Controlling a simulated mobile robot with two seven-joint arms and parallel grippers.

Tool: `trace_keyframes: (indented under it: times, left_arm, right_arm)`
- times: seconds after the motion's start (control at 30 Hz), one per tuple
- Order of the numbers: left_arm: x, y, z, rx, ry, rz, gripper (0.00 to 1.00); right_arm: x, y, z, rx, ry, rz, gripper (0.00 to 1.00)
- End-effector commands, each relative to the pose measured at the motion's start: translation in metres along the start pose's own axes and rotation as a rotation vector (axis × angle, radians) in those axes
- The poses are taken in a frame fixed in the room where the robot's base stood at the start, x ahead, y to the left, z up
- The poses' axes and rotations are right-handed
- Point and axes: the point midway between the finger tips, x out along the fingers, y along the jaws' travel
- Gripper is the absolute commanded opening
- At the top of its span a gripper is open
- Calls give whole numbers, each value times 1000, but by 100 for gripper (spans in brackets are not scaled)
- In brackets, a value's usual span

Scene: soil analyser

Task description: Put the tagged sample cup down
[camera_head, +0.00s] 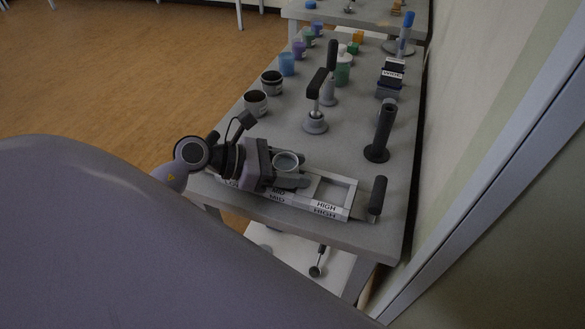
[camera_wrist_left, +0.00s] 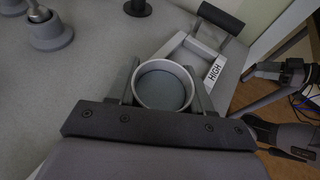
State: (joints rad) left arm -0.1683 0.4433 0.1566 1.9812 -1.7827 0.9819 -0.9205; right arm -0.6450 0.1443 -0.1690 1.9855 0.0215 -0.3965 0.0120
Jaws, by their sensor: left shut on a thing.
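The sample cup (camera_head: 287,162) is a small round grey cup with a light rim; no tag on it can be made out. My left gripper (camera_head: 286,178) is shut on it, one finger on each side. The cup is over the middle part of a white tray labelled LOW, MID and HIGH (camera_head: 326,208); I cannot tell whether it touches the tray. In the left wrist view the cup (camera_wrist_left: 163,86) sits upright between the fingers (camera_wrist_left: 165,95), and the HIGH part of the tray (camera_wrist_left: 203,58) is beyond it, empty. My right gripper is not clearly seen.
Two dark-filled cups (camera_head: 256,103) stand at the table's left edge, with coloured cups behind. A press-like stand (camera_head: 315,122) and a dark upright handle (camera_head: 379,140) stand behind the tray. A black cylinder handle (camera_head: 377,195) is at the tray's right end.

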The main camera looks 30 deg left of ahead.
Motion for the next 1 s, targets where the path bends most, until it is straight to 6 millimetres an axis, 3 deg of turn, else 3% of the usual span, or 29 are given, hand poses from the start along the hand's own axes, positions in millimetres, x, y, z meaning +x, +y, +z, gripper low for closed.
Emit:
trace_keyframes:
  times: [0.03, 0.17, 0.2, 0.27, 0.57, 0.77, 1.0]
  left_arm:
    - [4, -4, -19, -14, 36, -13, 12]
    - [4, -4, -18, -14, 35, -14, 12]
    - [4, -4, -19, -15, 36, -14, 60]
    - [4, -4, -19, -15, 36, -14, 75]
    - [4, -5, -18, -11, 35, -14, 75]
    - [-1, -5, -4, -11, 33, -14, 75]
    - [-51, -2, -6, -10, 34, -8, 75]
  right_arm:
    - [2, 0, 2, 0, 1, -1, 43]
    - [2, -1, 0, 0, 3, -3, 43]
    - [2, -1, -1, 0, 4, -4, 43]
    - [1, -1, -2, 0, 6, -4, 43]
    - [1, -1, -2, -1, 7, -4, 43]
    - [-6, 0, -10, -5, 5, -1, 43]
    - [0, 3, 1, -5, -3, 6, 43]
